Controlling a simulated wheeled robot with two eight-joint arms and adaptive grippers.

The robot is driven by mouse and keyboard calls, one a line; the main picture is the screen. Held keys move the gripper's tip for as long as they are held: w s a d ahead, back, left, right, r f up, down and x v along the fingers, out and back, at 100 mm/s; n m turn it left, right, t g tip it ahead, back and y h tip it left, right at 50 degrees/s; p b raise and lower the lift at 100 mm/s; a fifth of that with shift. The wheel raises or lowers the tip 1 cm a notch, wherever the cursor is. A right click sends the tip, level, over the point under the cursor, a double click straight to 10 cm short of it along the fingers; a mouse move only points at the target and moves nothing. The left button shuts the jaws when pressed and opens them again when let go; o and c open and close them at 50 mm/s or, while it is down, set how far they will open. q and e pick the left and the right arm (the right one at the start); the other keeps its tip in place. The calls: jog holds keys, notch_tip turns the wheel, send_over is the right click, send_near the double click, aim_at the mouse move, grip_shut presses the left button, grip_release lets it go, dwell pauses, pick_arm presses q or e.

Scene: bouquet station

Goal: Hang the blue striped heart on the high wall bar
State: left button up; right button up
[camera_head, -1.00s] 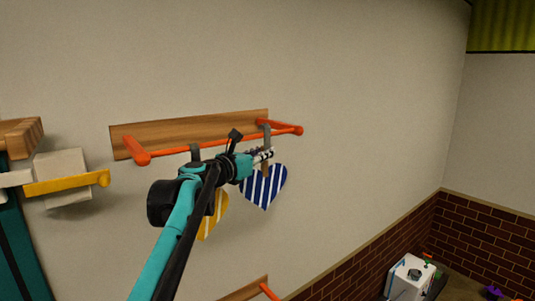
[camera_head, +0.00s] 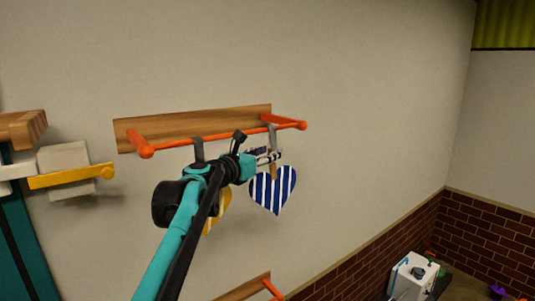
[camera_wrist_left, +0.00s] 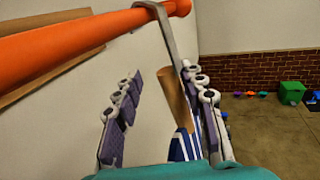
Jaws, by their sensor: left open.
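The blue striped heart (camera_head: 273,190) hangs below the orange high wall bar (camera_head: 222,136), near its right end. Its grey hook (camera_wrist_left: 166,35) passes over the bar in the left wrist view, with a wooden peg (camera_wrist_left: 173,97) below it. Only a strip of the heart's blue and white stripes (camera_wrist_left: 181,147) shows there. My left gripper (camera_head: 270,156) is open at the hook and peg, its fingers (camera_wrist_left: 162,77) on either side of them. Whether a finger touches the peg or hook is unclear. My right gripper is out of view.
A yellow striped heart (camera_head: 221,212) hangs on the same bar, partly behind my left arm. A wooden backboard (camera_head: 190,125) carries the bar. A yellow bar (camera_head: 65,179) is at left, and another wooden rack (camera_head: 243,289) is lower down. Wall right of the heart is bare.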

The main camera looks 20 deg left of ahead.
pick_arm(q)
jog(key=shift+s+a, duration=0.1)
jog(key=v, duration=1.1)
jog(key=s+d+f+m+g+b, duration=0.2)
jog(key=s+d+f+m+b, duration=0.3)
jog(key=f, duration=0.8)
jog(key=s+d+f+m+g+b, duration=0.25)
jog(key=f+m+b, duration=0.4)
jog(key=f, duration=0.65)
jog(key=s+d+f+m+g+b, duration=0.25)
jog(key=s+f+m+b, duration=0.3)
jog(key=f, duration=0.85)
jog(key=s+a+f+m+g+y+b, duration=0.1)
jog(key=s+f+m+b, duration=0.3)
jog(key=f, duration=0.7)
jog(key=s+a+f+m+g+y+b, duration=0.1)
jog(key=s+f+m+y+b, duration=0.2)
jog(key=f+m+b, duration=0.3)
jog(key=s+a+f+m+g+y+b, duration=0.1)
jog(key=s+f+m+b, duration=0.4)
jog(key=f, duration=1.2)
jog(key=shift+s+y+b, duration=0.45)
jog(key=shift+s+y, duration=0.15)
jog(key=shift+s, duration=0.05)
jog(key=shift+f, duration=0.1)
